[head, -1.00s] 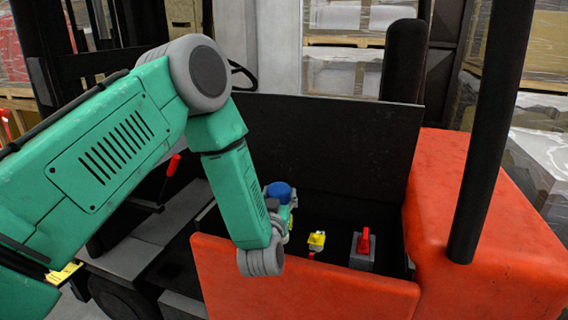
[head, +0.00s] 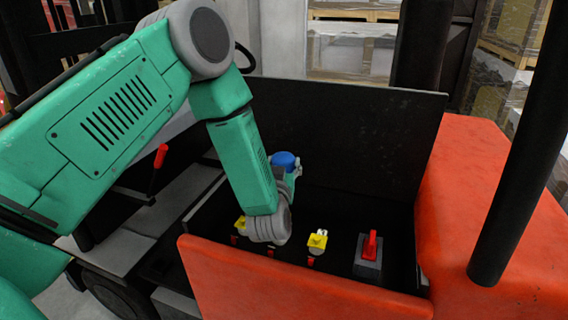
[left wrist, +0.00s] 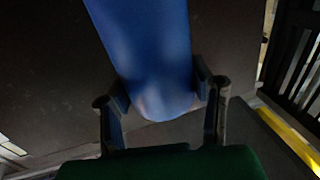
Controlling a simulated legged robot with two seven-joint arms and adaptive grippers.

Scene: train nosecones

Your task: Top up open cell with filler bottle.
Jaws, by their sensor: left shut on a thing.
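My left gripper (left wrist: 163,112) is shut on the blue filler bottle (left wrist: 152,45), whose body runs up between the two fingers in the left wrist view. In the head view the bottle's blue top (head: 285,161) shows just behind my left wrist, over the open battery compartment. The gripper's fingers are mostly hidden there. A yellow cell cap (head: 317,240) stands in the compartment to the right of the wrist. Another yellow cap (head: 240,224) shows to its left. Small red marks lie near the caps. I cannot see the bottle's spout or which cell is open. My right gripper is out of view.
A red-handled connector (head: 369,250) stands right of the caps. The orange front panel (head: 300,285) and the raised black lid (head: 345,140) bound the compartment. An orange body with a black post (head: 510,170) rises at right. A red lever (head: 160,156) is at left.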

